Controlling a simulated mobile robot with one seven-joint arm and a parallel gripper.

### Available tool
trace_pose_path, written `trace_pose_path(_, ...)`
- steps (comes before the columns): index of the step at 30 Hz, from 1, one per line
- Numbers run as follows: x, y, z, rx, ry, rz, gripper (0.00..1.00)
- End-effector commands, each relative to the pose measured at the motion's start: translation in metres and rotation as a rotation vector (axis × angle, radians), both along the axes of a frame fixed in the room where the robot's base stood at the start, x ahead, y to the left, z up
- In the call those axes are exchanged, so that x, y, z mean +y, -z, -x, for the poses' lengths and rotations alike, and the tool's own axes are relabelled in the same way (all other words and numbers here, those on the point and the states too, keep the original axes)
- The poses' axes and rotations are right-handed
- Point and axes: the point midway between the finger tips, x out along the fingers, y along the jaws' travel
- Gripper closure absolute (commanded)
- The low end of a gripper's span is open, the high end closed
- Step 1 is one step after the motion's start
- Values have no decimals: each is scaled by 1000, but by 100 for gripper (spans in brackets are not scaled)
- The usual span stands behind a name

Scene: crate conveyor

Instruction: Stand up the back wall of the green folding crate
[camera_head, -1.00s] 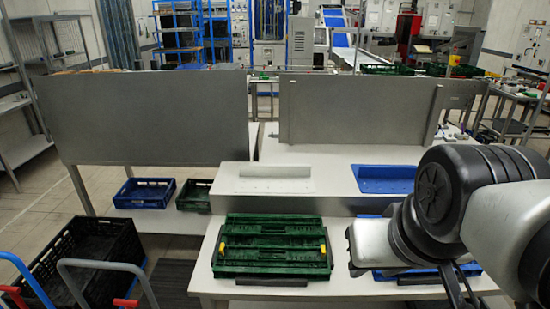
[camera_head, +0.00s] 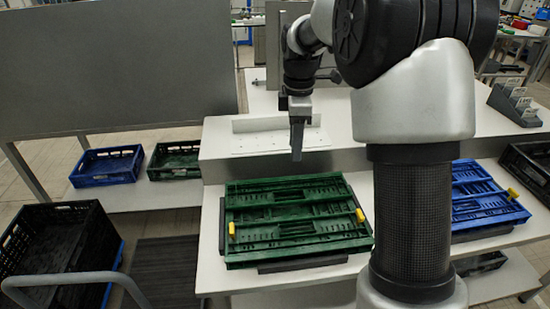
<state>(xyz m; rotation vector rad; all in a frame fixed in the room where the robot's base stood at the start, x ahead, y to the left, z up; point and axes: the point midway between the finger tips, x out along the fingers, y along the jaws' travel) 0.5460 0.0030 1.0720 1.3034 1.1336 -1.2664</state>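The green folding crate (camera_head: 290,240) lies folded flat on the white workbench, with its wall panels down inside the frame. Yellow latches show at its left and right sides. The back wall appears folded down; its exact edge is hard to tell from the other panels. My gripper (camera_head: 296,150) hangs above and behind the crate's back edge, pointing down and apart from it. The fingers show as one narrow dark shape, so their opening cannot be told.
A folded blue crate (camera_head: 487,205) lies to the right, partly behind my arm. A white raised ledge (camera_head: 220,148) runs behind the green crate. A black crate (camera_head: 60,250) on a cart stands at left. Grey panels (camera_head: 100,70) rise behind.

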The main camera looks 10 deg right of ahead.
Motion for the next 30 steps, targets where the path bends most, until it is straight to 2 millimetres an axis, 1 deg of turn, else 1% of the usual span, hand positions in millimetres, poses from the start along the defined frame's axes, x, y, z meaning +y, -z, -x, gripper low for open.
trace_pose_path(1, 0, 17, -8, 15, -41, 1, 64)
trace_pose_path(3, 0, 26, -13, 26, -82, 2, 64)
trace_pose_path(6, 0, 35, -16, 33, -109, 2, 64)
trace_pose_path(8, 0, 41, -16, 35, -113, 2, 64)
trace_pose_path(11, 1, 57, -15, 36, -113, 1, 64)
trace_pose_path(24, 0, 153, -15, 36, -110, 2, 64)
trace_pose_path(30, 0, 186, -15, 35, -110, 1, 64)
